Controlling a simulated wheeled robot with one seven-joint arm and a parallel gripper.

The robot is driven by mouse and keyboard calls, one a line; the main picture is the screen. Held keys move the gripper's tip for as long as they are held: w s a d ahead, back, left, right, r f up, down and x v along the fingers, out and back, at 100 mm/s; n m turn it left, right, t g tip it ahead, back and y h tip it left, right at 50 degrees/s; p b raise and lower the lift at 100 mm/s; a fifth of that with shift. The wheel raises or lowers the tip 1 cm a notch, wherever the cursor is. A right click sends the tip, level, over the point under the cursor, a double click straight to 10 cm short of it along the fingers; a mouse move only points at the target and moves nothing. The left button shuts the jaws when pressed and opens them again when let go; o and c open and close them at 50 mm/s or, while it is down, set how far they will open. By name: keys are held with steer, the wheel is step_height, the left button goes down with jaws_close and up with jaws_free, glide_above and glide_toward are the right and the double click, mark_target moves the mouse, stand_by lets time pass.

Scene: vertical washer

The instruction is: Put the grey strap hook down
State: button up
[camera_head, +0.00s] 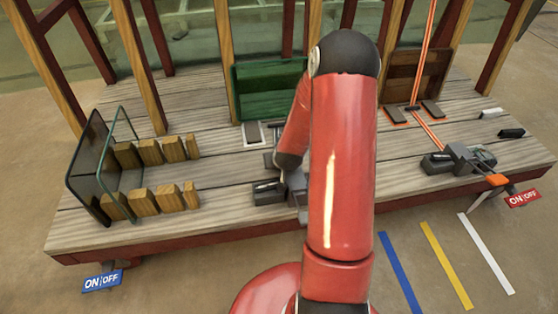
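My red arm fills the middle of the view and bends down to the wooden platform (225,203). My gripper (298,193) shows only as a grey part low behind the arm, at the platform's front. Its fingertips are mostly hidden, so I cannot tell whether it is open or shut. I cannot clearly make out the grey strap hook; it may be hidden by my arm or gripper. A dark grey block (267,192) sits on the platform just left of my gripper.
Wooden blocks (145,203) and upright panels (86,165) stand at the left. At the right are an orange strap (424,60), a grey device (468,160), and small white (490,113) and black (511,133) blocks. Wooden posts rise along the back.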

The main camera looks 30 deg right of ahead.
steer(key=shift+f+b, duration=0.3)
steer(key=shift+f, duration=0.05)
steer(key=o, duration=1.1)
steer(key=shift+r, duration=0.1)
